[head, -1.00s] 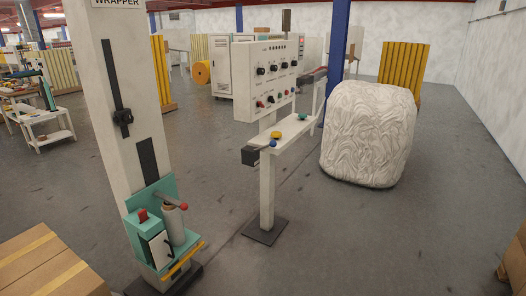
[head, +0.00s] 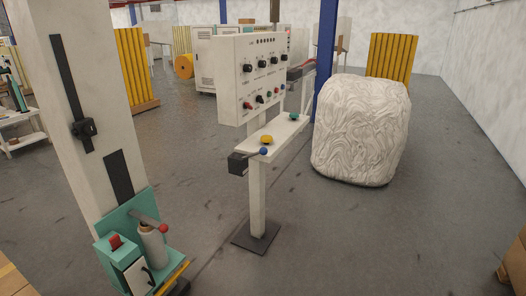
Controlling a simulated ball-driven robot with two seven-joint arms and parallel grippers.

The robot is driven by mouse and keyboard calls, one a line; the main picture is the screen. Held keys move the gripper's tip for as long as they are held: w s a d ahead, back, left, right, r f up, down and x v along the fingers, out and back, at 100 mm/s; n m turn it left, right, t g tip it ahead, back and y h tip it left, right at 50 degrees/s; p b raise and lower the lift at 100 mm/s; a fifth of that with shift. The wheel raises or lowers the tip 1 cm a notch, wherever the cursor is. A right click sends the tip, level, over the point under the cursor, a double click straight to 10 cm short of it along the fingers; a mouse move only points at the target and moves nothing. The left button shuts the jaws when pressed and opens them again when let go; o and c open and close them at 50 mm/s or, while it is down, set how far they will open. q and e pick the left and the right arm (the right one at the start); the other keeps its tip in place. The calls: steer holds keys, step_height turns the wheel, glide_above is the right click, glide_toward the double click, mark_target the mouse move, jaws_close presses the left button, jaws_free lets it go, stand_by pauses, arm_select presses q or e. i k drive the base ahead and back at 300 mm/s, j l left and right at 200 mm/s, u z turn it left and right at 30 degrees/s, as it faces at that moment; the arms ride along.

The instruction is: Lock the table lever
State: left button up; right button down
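A short lever with a blue ball knob (head: 263,151) sticks out at the near end of a narrow white shelf table (head: 285,130), beside a dark box (head: 238,163). The lever slants slightly upward to the right. A second lever with a red ball knob (head: 163,228) sits on a teal unit (head: 124,217) at the foot of the white wrapper column (head: 86,60), above a pale roll (head: 153,245). The frames do not show which lever counts as the table lever, or whether either is locked. Neither of my grippers is in view.
A yellow button (head: 266,140) and a green button (head: 294,115) sit on the shelf, below a white control panel (head: 262,75). A white wrapped bale (head: 360,130) stands to the right. Cardboard (head: 12,280) is at lower left. Grey floor in front is clear.

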mark_target(263, 150)
steer(key=i+u, duration=0.1)
steer(key=i, duration=1.7)
